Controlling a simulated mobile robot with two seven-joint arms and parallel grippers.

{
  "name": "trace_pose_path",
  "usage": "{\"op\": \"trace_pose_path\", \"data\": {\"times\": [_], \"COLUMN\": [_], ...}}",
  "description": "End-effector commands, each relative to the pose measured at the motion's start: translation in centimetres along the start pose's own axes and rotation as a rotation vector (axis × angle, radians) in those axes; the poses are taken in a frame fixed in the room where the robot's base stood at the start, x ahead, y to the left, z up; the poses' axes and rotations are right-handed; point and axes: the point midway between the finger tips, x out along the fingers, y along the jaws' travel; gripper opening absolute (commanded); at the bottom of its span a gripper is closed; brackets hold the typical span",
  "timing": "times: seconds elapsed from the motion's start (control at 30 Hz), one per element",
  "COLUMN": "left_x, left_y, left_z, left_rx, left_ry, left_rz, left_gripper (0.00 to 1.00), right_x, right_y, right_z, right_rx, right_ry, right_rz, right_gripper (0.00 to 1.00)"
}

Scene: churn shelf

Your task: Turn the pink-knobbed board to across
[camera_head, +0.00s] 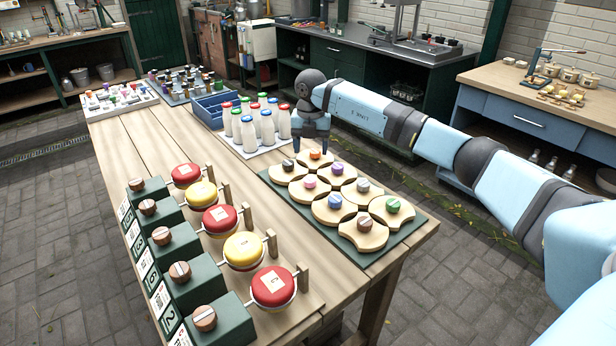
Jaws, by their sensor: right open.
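A green tray (408,236) holds several pale wooden boards with scalloped edges, each with a coloured knob on top. The pink-knobbed board (299,194) appears to be the one at the tray's left side, with its pink knob (310,182) upright. A purple knob stands on a neighbouring board, so the two hues are close. My right gripper (311,150) points down at the tray's far edge, behind the pink knob. It is open, its fingers on either side of an orange knob (315,154), contact unclear. My left gripper is not in view.
White bottles with red, green and blue caps (248,133) stand close left of my right gripper. My right arm spans the right side. Floor right of the table is clear.

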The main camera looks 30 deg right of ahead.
Motion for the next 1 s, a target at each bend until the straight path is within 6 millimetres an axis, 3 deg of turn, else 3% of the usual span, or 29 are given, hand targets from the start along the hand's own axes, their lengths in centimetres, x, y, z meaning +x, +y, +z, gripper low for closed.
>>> {"op": "trace_pose_path", "data": {"times": [0.2,0.43,0.6,0.9,0.93,1.0], "left_x": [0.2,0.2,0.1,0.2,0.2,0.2], "left_y": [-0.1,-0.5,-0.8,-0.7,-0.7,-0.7], "left_z": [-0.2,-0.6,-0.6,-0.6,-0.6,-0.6], "left_rx": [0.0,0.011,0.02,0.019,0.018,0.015], "left_ry": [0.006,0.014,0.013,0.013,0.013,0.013], "left_rz": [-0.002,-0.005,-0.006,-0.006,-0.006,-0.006], "left_gripper": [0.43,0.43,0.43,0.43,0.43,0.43], "right_x": [5.1,8.8,10.1,10.4,10.4,10.3], "right_y": [0.0,0.1,0.1,0.1,0.1,0.1], "right_z": [-0.1,-0.1,-0.1,-0.1,-0.1,-0.1], "right_rx": [0.0,-0.001,-0.001,-0.001,-0.001,-0.001], "right_ry": [0.003,0.002,0.001,0.001,0.001,0.001], "right_rz": [-0.002,0.0,0.001,0.001,0.002,0.002], "right_gripper": [0.65,0.65,0.65,0.65,0.63,0.47]}}
